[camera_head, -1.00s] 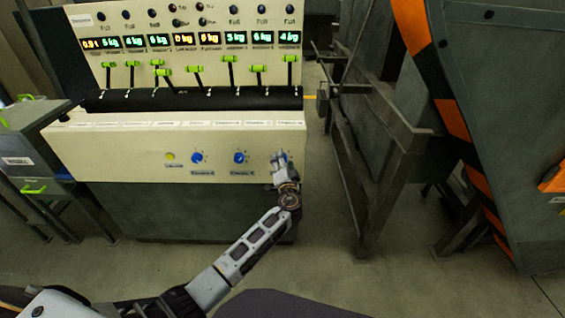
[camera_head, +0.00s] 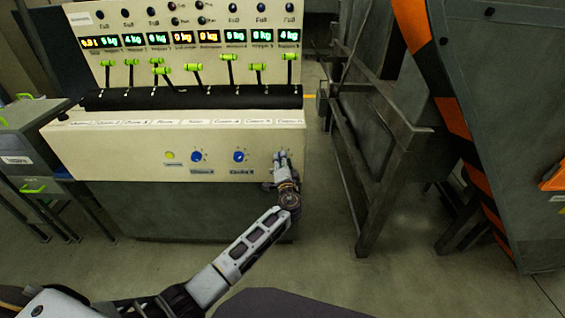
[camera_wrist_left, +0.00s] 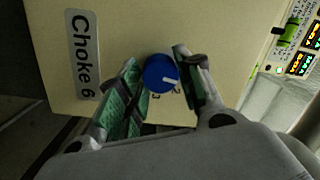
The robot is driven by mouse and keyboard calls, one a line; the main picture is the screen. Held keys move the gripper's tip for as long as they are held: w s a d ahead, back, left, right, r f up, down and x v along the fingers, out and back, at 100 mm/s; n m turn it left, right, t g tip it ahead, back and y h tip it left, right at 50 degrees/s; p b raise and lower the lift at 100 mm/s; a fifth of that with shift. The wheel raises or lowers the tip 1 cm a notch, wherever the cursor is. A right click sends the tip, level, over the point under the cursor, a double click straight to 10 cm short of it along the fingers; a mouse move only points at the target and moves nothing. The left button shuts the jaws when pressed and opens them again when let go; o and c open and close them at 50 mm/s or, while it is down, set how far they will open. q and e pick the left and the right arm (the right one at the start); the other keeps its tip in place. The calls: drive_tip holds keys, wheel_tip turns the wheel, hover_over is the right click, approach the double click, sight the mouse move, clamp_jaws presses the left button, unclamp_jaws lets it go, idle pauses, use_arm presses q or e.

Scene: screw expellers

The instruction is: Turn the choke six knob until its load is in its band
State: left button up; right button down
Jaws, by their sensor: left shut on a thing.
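The choke six knob (camera_wrist_left: 160,74) is round and blue with a white pointer mark. In the left wrist view it sits between the two green-padded fingers of my left gripper (camera_wrist_left: 158,60), which is shut on it. The pointer faces right in that view. The label "Choke 6" (camera_wrist_left: 82,55) is on the cream panel beside it. In the head view my left gripper (camera_head: 282,158) is at the right end of the panel front (camera_head: 120,155) and hides the knob. Lit readouts (camera_head: 290,34) run along the top; their small digits are hard to read. My right gripper is not in view.
Green-handled levers (camera_head: 228,58) stand above. A dark metal frame (camera_head: 360,150) stands to the right, with open floor before it.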

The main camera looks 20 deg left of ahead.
use_arm(q)
drive_tip(key=m, duration=0.7)
drive_tip(key=shift+f+m+t, duration=0.15)
drive_tip(key=shift+m+t, duration=0.15)
drive_tip(key=shift+t, duration=0.1)
drive_tip(key=o, duration=1)
drive_tip(key=shift+s, duration=0.15)
drive_tip(key=shift+v, duration=5.9)
